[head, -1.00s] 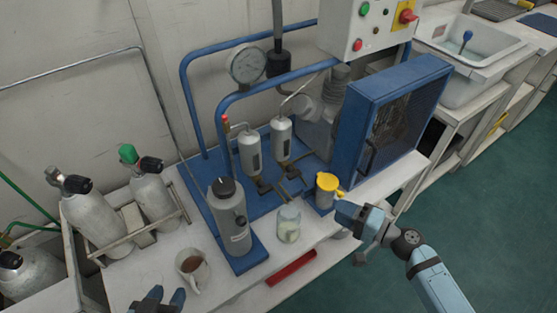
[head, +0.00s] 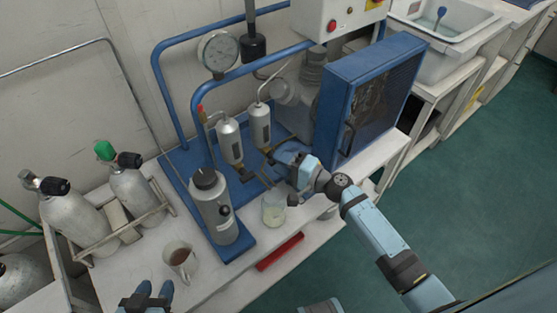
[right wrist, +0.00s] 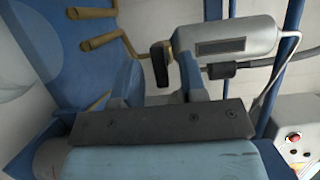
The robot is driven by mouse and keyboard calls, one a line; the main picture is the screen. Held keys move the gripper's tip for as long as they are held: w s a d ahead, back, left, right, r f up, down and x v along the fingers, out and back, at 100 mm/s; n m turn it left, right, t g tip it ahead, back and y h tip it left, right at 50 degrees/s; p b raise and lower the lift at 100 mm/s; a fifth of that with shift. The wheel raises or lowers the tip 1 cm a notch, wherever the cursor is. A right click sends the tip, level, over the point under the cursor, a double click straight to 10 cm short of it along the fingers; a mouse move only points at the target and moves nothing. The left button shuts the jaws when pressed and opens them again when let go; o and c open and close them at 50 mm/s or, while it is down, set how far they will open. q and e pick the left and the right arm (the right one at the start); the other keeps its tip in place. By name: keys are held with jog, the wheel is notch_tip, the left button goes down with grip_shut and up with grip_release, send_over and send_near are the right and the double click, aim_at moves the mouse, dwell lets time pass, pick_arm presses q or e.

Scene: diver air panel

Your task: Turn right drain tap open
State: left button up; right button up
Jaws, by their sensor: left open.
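The right grey canister (head: 260,125) stands on the blue panel, with its drain tap at its lower end. In the right wrist view the canister (right wrist: 232,38) lies sideways, and the tap's dark handle (right wrist: 160,62) with a brass stem shows between my fingers. My right gripper (head: 274,156) is at the tap in the head view and hides most of it. In the right wrist view its two fingers (right wrist: 158,80) stand apart, one on each side of the handle; contact cannot be told. My left gripper (head: 155,290) is open and empty at the bottom edge.
The left canister (head: 229,142) stands beside the right one. A glass jar (head: 273,212) is below my right gripper. A grey bottle (head: 213,207) and a mug (head: 181,260) are at the left. The blue cooler box (head: 365,95) stands right of the canisters.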

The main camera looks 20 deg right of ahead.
jog(key=shift+w+a, duration=0.3)
jog(key=shift+a, duration=0.05)
jog(key=shift+c, duration=0.3)
grip_shut()
pick_arm(q)
jog(key=shift+d, duration=0.1)
